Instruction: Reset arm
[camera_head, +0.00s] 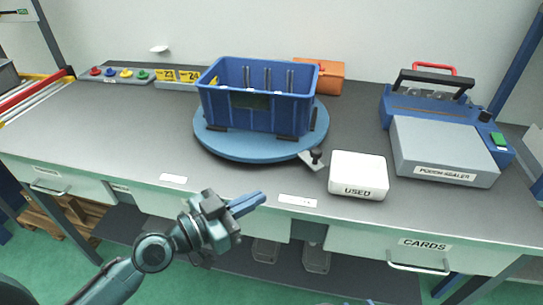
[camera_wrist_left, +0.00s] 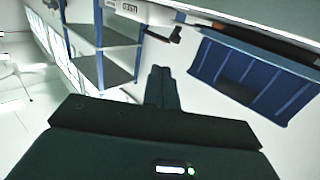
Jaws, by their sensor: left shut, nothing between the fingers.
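My left gripper (camera_head: 249,203) is in front of the workbench's front edge in the head view, its fingers together and empty, pointing right. In the left wrist view the closed fingers (camera_wrist_left: 160,84) show at the centre with nothing between them. A blue crate (camera_head: 257,110) stands on a round blue turntable (camera_head: 240,149) on the bench, behind and apart from the gripper. The crate also shows in the left wrist view (camera_wrist_left: 250,75). My right gripper is in neither view.
The grey workbench (camera_head: 120,130) has drawers below. A white box marked USED (camera_head: 358,168) lies near the front edge, with a pouch sealer (camera_head: 440,145) to its right. An orange case (camera_head: 328,82) and a strip of coloured knobs (camera_head: 110,76) sit at the back. The bench's left part is clear.

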